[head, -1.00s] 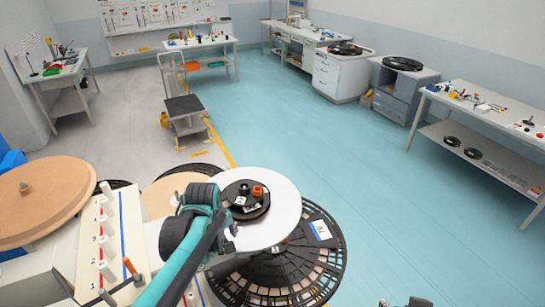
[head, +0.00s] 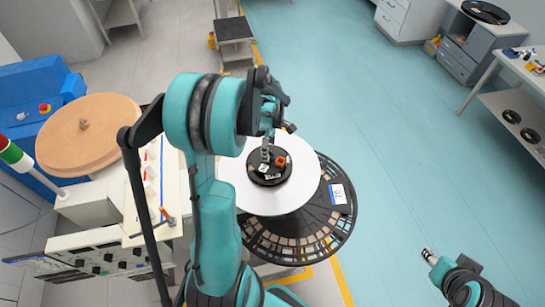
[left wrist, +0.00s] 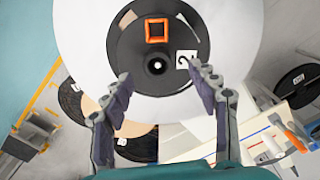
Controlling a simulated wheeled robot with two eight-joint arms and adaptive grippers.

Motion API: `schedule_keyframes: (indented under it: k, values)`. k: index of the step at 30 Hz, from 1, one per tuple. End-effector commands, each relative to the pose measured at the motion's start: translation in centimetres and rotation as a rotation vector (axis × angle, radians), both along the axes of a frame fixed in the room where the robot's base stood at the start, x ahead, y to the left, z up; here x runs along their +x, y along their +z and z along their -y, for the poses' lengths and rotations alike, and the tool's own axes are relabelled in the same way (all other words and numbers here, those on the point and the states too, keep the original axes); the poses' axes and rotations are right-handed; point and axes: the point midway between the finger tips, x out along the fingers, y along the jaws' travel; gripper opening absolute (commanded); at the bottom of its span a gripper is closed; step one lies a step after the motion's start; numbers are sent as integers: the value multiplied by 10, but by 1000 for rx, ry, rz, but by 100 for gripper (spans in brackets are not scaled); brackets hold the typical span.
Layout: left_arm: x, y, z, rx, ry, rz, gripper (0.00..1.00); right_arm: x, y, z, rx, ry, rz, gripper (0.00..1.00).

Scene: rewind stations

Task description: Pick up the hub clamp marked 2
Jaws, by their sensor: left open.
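The hub clamp marked 2 (head: 259,177) is a black round disc on a white reel (head: 303,187), with a white "2" label and an orange square piece on top. In the left wrist view the clamp (left wrist: 136,50) fills the upper middle, with a bright round centre and the label at its right. My left gripper (head: 278,118) is above the clamp; in the left wrist view its two fingers (left wrist: 160,76) are spread, with the clamp's near part between their tips and nothing gripped.
A black slotted reel (head: 335,222) lies under the white one. A tan disc (head: 88,135) and a cream panel with white pegs (head: 147,212) stand to the left. Benches and cabinets (head: 460,50) are at upper right. The teal floor between is clear.

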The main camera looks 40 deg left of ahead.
Motion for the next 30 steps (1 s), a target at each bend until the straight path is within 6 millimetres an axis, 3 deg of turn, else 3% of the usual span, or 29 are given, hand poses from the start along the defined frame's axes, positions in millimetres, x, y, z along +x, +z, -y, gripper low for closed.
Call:
schedule_keyframes:
  k: [9,18,20,25,30]
  values:
    - [1,-41,-2,0,-2,1,60,0,13,0,0,0,0,40]
    - [1,-47,-1,0,-2,1,60,0,12,0,0,0,0,40]
    - [1,-47,-1,0,-2,1,46,0,12,0,0,0,0,40]
    - [1,-46,-1,0,-2,1,2,0,12,0,0,0,0,40]
    - [1,-46,-1,0,-2,1,0,0,12,0,0,0,0,40]
